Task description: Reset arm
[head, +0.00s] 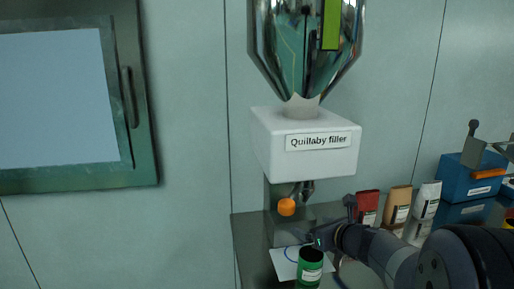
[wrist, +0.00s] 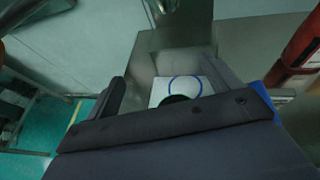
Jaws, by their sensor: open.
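My gripper (head: 320,240) is at the front of the filler, at the end of my arm reaching in from the lower right. In the wrist view its two fingers (wrist: 168,92) stand wide apart, with nothing gripped. A green can (head: 309,266) with a white label stands just below and in front of the gripper in the head view. In the wrist view a dark round rim (wrist: 177,100), seemingly the can's, shows between the fingers, partly hidden by the gripper body. I cannot tell how far it is from the fingers.
The white Quillaby filler (head: 275,150) has an orange knob (head: 286,207) and a nozzle above the bench. A white card with a blue ring (head: 284,262) lies behind the can. A red bag (head: 367,206), tan bag (head: 397,206), white bag (head: 427,200) and blue box (head: 468,178) stand right.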

